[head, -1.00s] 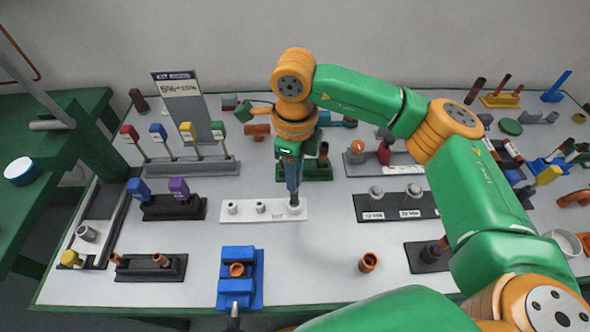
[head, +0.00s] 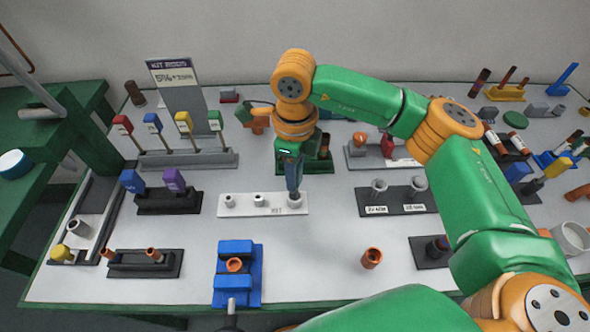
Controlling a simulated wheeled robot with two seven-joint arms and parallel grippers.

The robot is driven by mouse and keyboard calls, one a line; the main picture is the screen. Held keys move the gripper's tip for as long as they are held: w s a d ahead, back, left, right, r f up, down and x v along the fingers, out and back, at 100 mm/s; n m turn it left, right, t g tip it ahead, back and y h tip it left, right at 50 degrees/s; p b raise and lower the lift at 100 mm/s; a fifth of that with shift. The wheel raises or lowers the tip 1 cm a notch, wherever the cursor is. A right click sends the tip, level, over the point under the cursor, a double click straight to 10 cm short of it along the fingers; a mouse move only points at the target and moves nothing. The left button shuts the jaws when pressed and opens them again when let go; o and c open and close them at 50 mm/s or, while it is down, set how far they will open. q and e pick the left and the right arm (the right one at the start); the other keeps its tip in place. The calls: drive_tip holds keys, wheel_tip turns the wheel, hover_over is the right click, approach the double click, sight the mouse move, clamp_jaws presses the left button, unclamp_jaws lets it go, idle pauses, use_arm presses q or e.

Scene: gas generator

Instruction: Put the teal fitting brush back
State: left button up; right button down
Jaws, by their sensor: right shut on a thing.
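My right gripper (head: 291,178) points straight down over the right-hand socket of a white stand (head: 238,211). It is shut on a slim thing that I take to be the teal fitting brush. The fingers hide most of it, and I cannot make out its colour. Its lower end is at or in the right socket; I cannot tell how deep. The stand's other two sockets look empty. A grey rack (head: 190,159) at the back left holds upright tools with red, blue, yellow and green (head: 215,120) heads. My left gripper is not in view.
A black stand with blue and purple (head: 174,181) tools is left of the white stand. A blue fixture (head: 238,286) and a loose copper fitting (head: 372,258) are in front. A dark two-post stand (head: 398,203) is to the right. The front middle is mostly clear.

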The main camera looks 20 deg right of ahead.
drive_tip(key=shift+f+b, duration=0.9)
drive_tip(key=shift+f, duration=0.2)
drive_tip(key=c, duration=0.5)
unclamp_jaws()
